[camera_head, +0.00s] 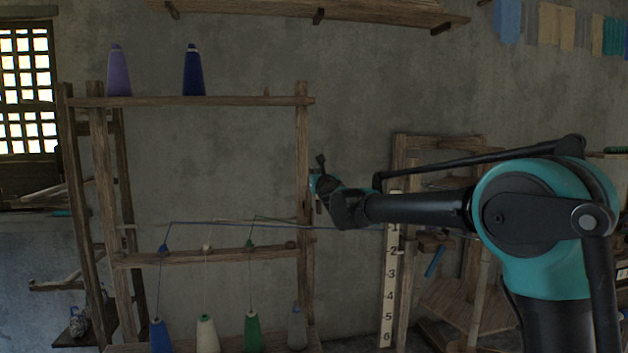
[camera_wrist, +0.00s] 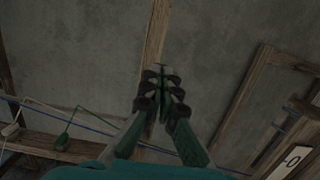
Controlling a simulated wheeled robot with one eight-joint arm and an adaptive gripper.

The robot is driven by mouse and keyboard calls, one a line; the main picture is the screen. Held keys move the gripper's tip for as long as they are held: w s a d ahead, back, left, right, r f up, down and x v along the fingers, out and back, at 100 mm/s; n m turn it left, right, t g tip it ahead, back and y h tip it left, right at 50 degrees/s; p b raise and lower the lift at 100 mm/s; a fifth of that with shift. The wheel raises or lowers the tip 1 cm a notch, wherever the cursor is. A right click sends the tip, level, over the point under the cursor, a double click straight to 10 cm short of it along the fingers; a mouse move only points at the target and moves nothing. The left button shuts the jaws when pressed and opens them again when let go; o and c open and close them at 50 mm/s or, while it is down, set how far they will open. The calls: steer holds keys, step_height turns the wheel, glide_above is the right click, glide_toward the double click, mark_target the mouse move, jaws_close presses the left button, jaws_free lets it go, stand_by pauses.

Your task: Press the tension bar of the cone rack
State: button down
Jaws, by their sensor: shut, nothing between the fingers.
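The cone rack (camera_head: 303,140) is a wooden frame left of centre in the head view. A horizontal wooden bar (camera_head: 215,256) crosses its lower half, with small blue, cream and green pieces on it and yarns running through. I cannot tell for sure whether this is the tension bar. The bar also shows at the lower left of the wrist view (camera_wrist: 40,145). My gripper (camera_head: 319,175) is shut and empty beside the rack's right post, above that bar's level. In the wrist view, its fingers (camera_wrist: 162,85) meet in front of a wooden post; contact cannot be told.
Blue (camera_head: 161,336), cream (camera_head: 207,334), green (camera_head: 252,332) and grey cones stand low on the rack. Purple (camera_head: 119,72) and dark blue (camera_head: 193,72) cones stand on its top shelf. A numbered strip (camera_head: 390,270) and another wooden frame stand right. Yarns stretch between them.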

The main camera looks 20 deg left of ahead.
steer(key=s+r, duration=0.1)
steer(key=s+d+r, duration=0.1)
steer(key=s+r, duration=0.1)
steer(key=shift+d+r, duration=0.35)
steer(key=shift+d, duration=0.05)
steer(key=s+d+f+n+g+h, duration=0.25)
steer(key=s+d+f+n, duration=0.25)
steer(key=d+f+n, duration=0.7)
steer(key=s+d+f+n+g+h, duration=0.1)
steer(key=s+d+f+n+g, duration=0.45)
steer(key=d+f, duration=0.95)
steer(key=s+d+f+n+g+h, duration=0.4)
steer(key=s+d+f+n, duration=0.8)
steer(key=s+d+f, duration=1.1)
steer(key=s+d+h, duration=0.1)
steer(key=d+h, duration=0.1)
steer(key=d, duration=0.1)
steer(key=shift+s+h, duration=0.3)
steer(key=shift+h, duration=0.05)
